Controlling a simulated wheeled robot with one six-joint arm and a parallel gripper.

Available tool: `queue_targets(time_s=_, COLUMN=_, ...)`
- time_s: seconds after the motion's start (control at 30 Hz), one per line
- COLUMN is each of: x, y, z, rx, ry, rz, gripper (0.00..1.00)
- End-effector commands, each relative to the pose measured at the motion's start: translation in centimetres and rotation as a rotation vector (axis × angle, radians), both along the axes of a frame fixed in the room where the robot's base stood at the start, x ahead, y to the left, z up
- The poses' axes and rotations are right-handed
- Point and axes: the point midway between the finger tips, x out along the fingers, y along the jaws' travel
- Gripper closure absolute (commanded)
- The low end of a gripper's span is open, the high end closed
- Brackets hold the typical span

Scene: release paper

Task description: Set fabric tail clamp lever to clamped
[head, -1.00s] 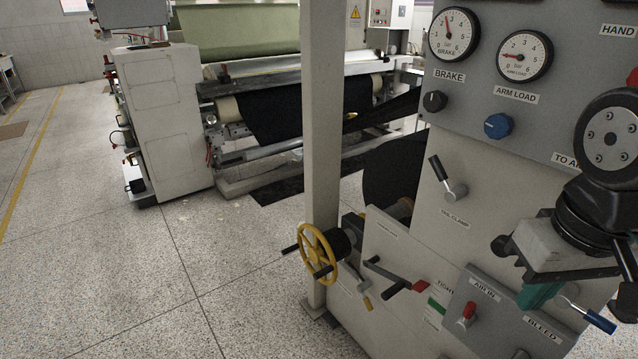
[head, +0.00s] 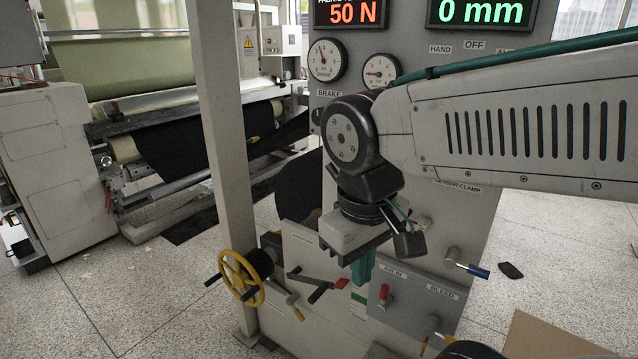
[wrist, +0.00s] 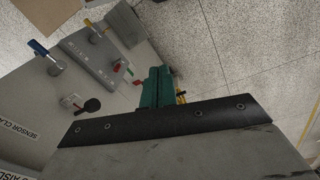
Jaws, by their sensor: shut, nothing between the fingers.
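The tail clamp lever (head: 331,171) shows only as a short black handle at the left edge of my wrist in the head view. Its pivot and label are hidden behind my arm, so its setting cannot be read. My gripper (head: 362,268) has teal fingers, shut and empty, pointing down in front of the machine panel, below and right of the lever. The fingers also show in the wrist view (wrist: 158,87), over the lower panel and floor. I cannot pick out the tail clamp lever in the wrist view.
The air-in box (head: 410,308) and a blue-handled lever (head: 468,267) are on the right. A pale upright post (head: 222,130) stands left of the panel.

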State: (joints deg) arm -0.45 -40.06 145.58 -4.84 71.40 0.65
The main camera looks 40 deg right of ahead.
Motion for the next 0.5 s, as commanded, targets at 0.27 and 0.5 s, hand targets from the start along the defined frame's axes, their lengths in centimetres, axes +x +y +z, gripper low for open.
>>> queue_targets(time_s=0.27, x=5.5, y=-6.1, z=-0.9, rx=-0.421, ry=0.284, rz=0.130, gripper=1.00)
queue_targets(time_s=0.5, x=13.9, y=-9.5, z=-1.4, rx=-0.857, ry=0.455, rz=0.311, gripper=1.00)
